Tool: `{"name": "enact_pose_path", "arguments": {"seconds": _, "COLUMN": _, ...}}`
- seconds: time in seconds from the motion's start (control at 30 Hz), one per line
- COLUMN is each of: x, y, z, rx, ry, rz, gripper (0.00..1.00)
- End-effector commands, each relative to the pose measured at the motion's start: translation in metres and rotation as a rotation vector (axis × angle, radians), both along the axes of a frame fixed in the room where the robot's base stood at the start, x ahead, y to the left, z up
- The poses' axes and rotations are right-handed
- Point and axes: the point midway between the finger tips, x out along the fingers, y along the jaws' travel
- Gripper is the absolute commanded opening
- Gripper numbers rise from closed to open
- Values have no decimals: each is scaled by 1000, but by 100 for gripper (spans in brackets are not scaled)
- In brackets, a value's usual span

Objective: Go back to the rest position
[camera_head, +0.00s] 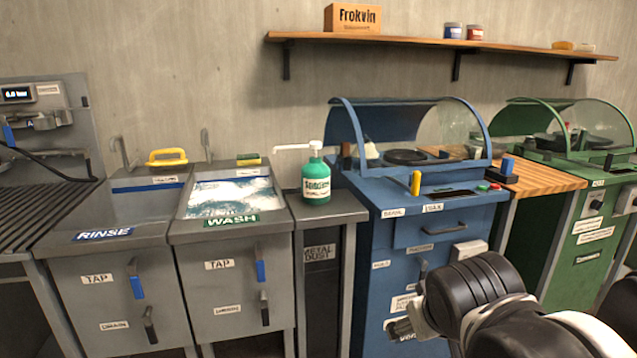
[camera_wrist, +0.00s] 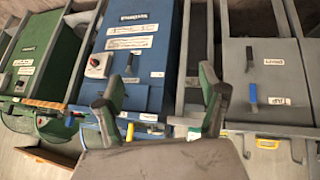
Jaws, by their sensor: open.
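My gripper (camera_head: 402,328) is in the lower right of the head view, in front of the blue machine (camera_head: 378,240). My black and white arm reaches in from the lower right corner. In the wrist view, my gripper (camera_wrist: 160,90) has its two fingers spread wide apart, with nothing between them. The blue machine (camera_wrist: 160,25) shows beyond the fingers, and the picture there appears turned upside down. The gripper touches nothing that I can see, though its exact distance from the blue front cannot be told.
A rinse sink (camera_head: 60,238) and a wash sink (camera_head: 190,238) with foamy water stand left. A green soap bottle (camera_head: 316,182) stands on the counter beside the blue machine. A green machine (camera_head: 575,262) is at right. A wooden shelf (camera_head: 400,41) hangs above.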

Motion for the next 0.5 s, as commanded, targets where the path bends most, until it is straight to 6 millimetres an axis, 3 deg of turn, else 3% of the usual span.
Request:
{"name": "enact_pose_path", "arguments": {"seconds": 0.03, "x": -14, "y": -7, "z": -2, "rx": 30, "ry": 6, "rz": -27, "gripper": 74}}
{"name": "enact_pose_path", "arguments": {"seconds": 0.2, "x": -47, "y": -18, "z": -8, "rx": 117, "ry": 21, "rz": -89, "gripper": 74}}
{"name": "enact_pose_path", "arguments": {"seconds": 0.5, "x": -85, "y": -26, "z": -14, "rx": 228, "ry": 31, "rz": -167, "gripper": 74}}
